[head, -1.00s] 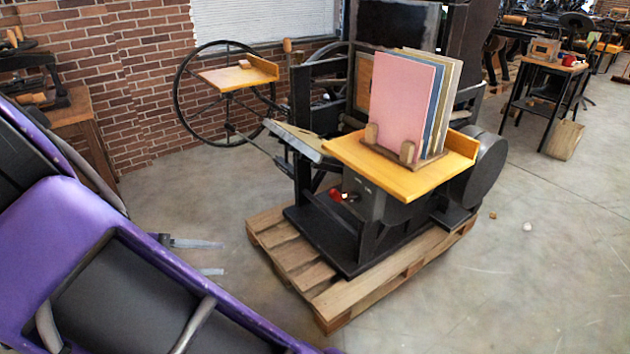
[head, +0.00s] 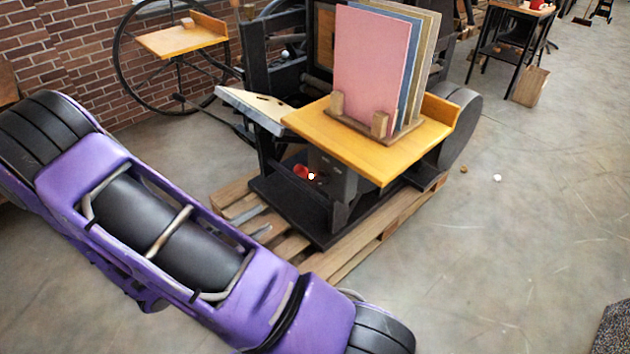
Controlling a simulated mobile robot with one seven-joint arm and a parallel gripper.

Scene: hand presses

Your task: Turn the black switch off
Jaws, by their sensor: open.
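The press (head: 300,215) stands on a wooden pallet. A dark grey box (head: 335,182) sits under the front of its yellow board, with small marks on its face. A red part (head: 300,171) with a white spot beside it shows at the box's left. I cannot make out a black switch or its position. My purple arm crosses the lower left, in front of the pallet.
Pink, blue and tan boards (head: 372,62) stand in a wooden rack on the yellow board (head: 375,150). A slanted grey plate (head: 255,108) juts out left of it. The wooden pallet (head: 385,232) sticks out below the press.

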